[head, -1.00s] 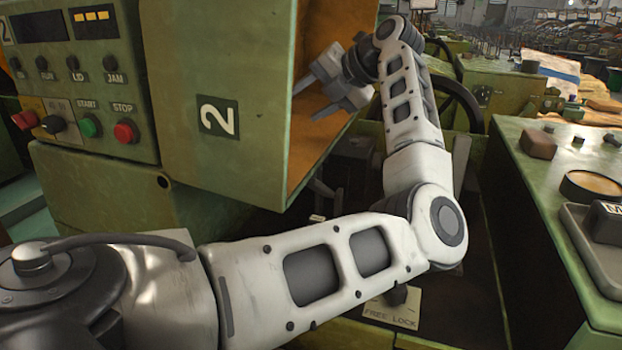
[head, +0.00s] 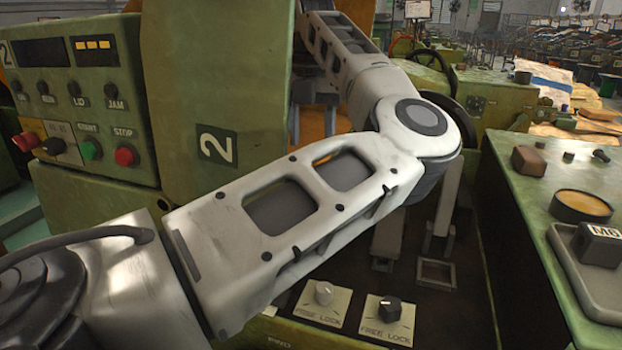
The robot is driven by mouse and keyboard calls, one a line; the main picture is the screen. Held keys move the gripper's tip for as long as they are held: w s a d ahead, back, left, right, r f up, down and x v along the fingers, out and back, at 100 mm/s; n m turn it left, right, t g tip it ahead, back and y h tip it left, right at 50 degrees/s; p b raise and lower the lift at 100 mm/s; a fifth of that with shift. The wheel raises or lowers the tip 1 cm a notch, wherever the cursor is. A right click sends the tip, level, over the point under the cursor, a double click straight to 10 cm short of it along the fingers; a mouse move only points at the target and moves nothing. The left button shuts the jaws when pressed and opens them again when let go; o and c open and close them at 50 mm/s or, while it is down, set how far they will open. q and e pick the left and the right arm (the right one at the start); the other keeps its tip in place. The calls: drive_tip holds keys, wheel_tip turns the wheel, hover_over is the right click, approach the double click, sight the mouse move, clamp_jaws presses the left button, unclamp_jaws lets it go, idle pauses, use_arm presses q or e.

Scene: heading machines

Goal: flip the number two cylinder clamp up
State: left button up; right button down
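My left arm comes in from the left, bends at the elbow and reaches up behind the green housing marked 2 (head: 216,148). A shaded grey shape with two downward prongs shows beside the housing edge; I cannot tell if it is my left gripper or a machine part. My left gripper is not clearly visible. Two grey clamp-like bars, a left one (head: 389,235) and a right one (head: 446,205), stand in the dark machine bed past my elbow. I cannot tell which is number two. My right gripper is out of view.
A white knob (head: 324,293) and a black knob (head: 390,308) sit on FREE LOCK plates below my arm. A control panel (head: 75,100) with buttons is at left. A green bench (head: 520,190) with an M6 block (head: 600,243) bounds the right side.

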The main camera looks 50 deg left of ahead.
use_arm(q)
wheel_tip(320, 180, down, 9)
drive_tip(key=shift+r, duration=0.1)
idle(0.3)
